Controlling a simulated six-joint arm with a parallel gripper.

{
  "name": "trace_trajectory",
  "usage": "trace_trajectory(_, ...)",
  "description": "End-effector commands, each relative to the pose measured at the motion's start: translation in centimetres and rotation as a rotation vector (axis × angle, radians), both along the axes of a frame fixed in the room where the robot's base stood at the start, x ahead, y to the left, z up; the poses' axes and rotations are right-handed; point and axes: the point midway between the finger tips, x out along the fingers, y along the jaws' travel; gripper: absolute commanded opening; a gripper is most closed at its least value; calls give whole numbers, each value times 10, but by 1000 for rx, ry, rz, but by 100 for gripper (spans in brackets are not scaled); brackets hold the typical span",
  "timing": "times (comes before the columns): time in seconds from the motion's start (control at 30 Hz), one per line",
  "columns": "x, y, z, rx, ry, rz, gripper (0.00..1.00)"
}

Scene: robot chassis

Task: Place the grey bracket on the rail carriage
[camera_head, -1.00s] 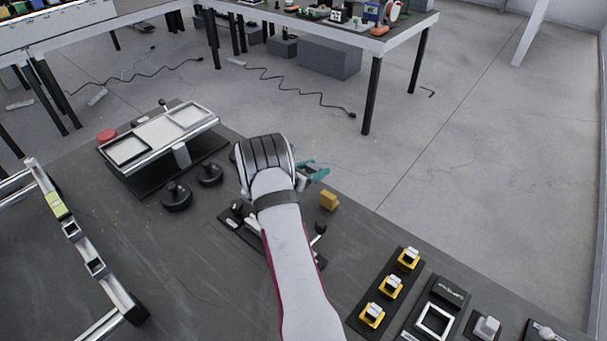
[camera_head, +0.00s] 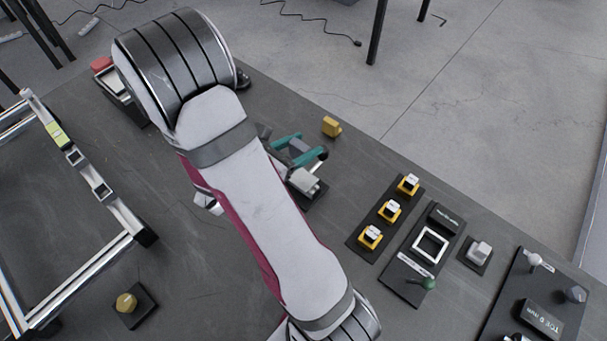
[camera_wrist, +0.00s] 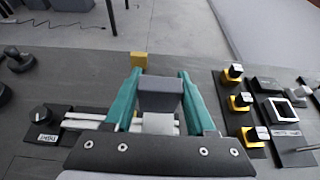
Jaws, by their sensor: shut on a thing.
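My gripper (camera_wrist: 158,85) has teal fingers and is shut on the grey bracket (camera_wrist: 160,101), a dark grey block. In the head view my gripper (camera_head: 296,151) is in the middle of the bench, and the bracket between its fingers is hard to make out. A lighter grey block (camera_wrist: 160,123), which looks like the rail carriage, sits on pale rails (camera_wrist: 92,117) below the bracket in the wrist view. It also shows just below the fingers in the head view (camera_head: 304,181). My arm hides much of this rail fixture. Whether bracket and carriage touch, I cannot tell.
A yellow block (camera_head: 331,126) stands just beyond my gripper. To the right are several yellow-based switches (camera_head: 390,210), a white square frame (camera_head: 430,246) and a grey block on a pad (camera_head: 479,252). A metal rail frame (camera_head: 118,210) stands left. A black knob (camera_wrist: 41,114) sits left of the rails.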

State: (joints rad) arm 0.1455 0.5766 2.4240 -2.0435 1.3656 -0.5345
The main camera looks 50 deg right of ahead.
Motion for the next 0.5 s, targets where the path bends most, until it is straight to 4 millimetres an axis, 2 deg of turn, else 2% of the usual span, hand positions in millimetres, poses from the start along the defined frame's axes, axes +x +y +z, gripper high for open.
trace_trajectory(0.1,-7,8,-18,-6,11,1,0)
trace_trajectory(0.33,-7,7,-64,-6,10,0,0)
trace_trajectory(0.4,-6,7,-74,-6,7,1,0)
trace_trajectory(0.5,-6,7,-78,-6,2,0,0)
